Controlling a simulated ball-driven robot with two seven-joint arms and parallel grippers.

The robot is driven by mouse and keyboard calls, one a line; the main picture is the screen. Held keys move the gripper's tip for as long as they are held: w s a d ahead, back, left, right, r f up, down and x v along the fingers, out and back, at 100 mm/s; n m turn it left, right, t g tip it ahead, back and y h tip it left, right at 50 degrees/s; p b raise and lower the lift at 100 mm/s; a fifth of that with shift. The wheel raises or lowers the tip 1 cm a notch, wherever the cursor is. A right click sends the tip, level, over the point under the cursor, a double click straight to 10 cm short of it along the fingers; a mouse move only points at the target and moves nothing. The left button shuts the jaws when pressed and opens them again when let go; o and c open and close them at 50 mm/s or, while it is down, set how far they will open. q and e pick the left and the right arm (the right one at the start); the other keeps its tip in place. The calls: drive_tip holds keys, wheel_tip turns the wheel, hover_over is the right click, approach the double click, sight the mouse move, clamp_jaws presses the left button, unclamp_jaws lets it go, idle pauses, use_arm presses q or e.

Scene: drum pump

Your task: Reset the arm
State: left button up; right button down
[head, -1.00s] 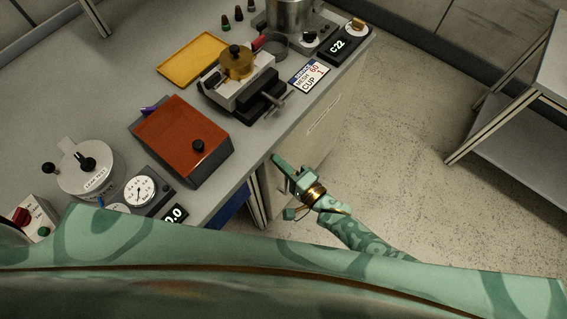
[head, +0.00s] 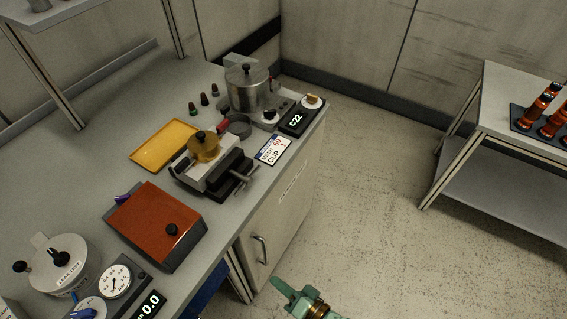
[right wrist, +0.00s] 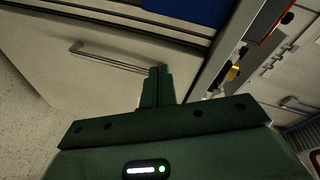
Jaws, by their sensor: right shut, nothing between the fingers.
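My right gripper (head: 290,294) is at the bottom of the head view, in front of the bench cabinet and apart from the bench. Its fingers are closed together with nothing between them. In the right wrist view the closed green fingers (right wrist: 157,86) point toward the cabinet door (right wrist: 95,75) and its bar handle (right wrist: 110,59). I cannot tell from the picture how far the fingertips are from the handle. Most of my right arm is below the head view's edge. My left gripper is not in view.
The grey bench carries a red-topped box (head: 155,222), a yellow tray (head: 164,145), a black clamp fixture with a brass piece (head: 204,147), a steel pot (head: 248,90) and gauges (head: 115,281). A side table (head: 490,150) with orange cylinders stands right. The floor (head: 370,200) between is clear.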

drive_tip(key=s+d+f+n+g+h, duration=0.25)
drive_tip(key=s+d+f+h, duration=0.2)
drive_tip(key=d+f, duration=0.35)
drive_tip(key=s+d+f+n+g+h, duration=0.25)
drive_tip(key=d+f+n+h, duration=0.2)
drive_tip(key=d+f, duration=0.3)
drive_tip(key=s+d+f+g+h, duration=0.1)
drive_tip(key=s+d, duration=0.4)
drive_tip(key=s, duration=0.5)
drive_tip(key=s+d+f+g+h, duration=0.2)
drive_tip(key=s+d, duration=0.4)
drive_tip(key=s, duration=0.4)
drive_tip(key=shift+s+f+g, duration=0.25)
drive_tip(key=shift+f+g, duration=0.35)
drive_tip(key=shift+f, duration=0.05)
